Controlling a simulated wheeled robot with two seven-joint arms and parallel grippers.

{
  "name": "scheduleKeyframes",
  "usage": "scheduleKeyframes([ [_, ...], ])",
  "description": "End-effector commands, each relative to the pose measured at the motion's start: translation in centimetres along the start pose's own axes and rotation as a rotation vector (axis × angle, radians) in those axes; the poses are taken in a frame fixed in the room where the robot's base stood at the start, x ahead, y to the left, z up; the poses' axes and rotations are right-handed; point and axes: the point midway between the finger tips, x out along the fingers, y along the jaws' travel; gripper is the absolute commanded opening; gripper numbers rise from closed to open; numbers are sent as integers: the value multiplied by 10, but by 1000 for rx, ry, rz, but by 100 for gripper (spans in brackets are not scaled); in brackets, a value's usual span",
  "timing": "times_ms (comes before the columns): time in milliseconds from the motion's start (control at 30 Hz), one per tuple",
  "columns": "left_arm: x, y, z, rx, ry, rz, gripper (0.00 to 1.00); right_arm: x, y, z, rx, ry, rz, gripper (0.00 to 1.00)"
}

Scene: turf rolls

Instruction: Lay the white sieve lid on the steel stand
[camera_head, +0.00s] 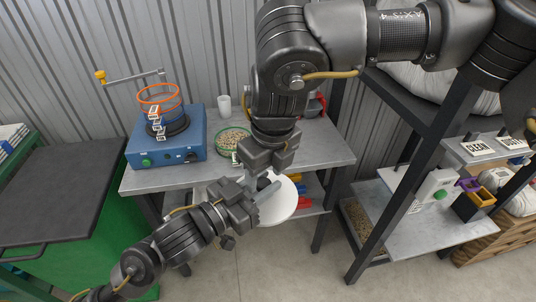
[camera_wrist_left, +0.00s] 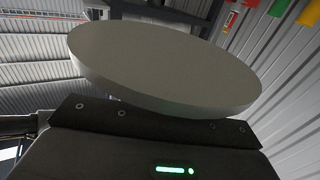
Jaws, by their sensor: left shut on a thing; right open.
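The white sieve lid (camera_head: 277,208) is a round disc in front of the steel table's front edge. My left gripper (camera_head: 256,196) is shut on it at its left side. In the left wrist view the lid (camera_wrist_left: 165,65) fills the middle as a broad pale disc above the gripper body. My right gripper (camera_head: 268,160) is open and just above the lid's far edge in the picture; I cannot tell whether they touch. A small dark part (camera_head: 264,183) shows between the grippers. I cannot pick out the steel stand for sure; my arms cover part of the table's front.
On the steel table (camera_head: 322,150) stand a blue machine (camera_head: 170,138) with an orange ring (camera_head: 158,94), a green-rimmed dish of pellets (camera_head: 233,140) and a white cup (camera_head: 224,106). A dark-framed shelf (camera_head: 420,225) is at right, a green cabinet (camera_head: 75,190) at left.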

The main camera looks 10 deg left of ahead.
Motion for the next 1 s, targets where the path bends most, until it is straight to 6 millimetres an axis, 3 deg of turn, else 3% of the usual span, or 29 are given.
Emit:
scheduleKeyframes([
  [100, 0, 0, 0, 0, 1, 0, 3, 19, 1, 0, -1, 2, 1, 54],
  [300, 0, 0, 0, 0, 1, 0, 3, 36, 0, 0, -1, 0, 1, 54],
  [667, 0, 0, 0, 0, 1, 0, 3, 40, 0, 0, 0, 0, 0, 54],
  [1000, 0, 0, 0, 0, 1, 0, 3, 40, 0, 0, -1, 0, 0, 9],
])
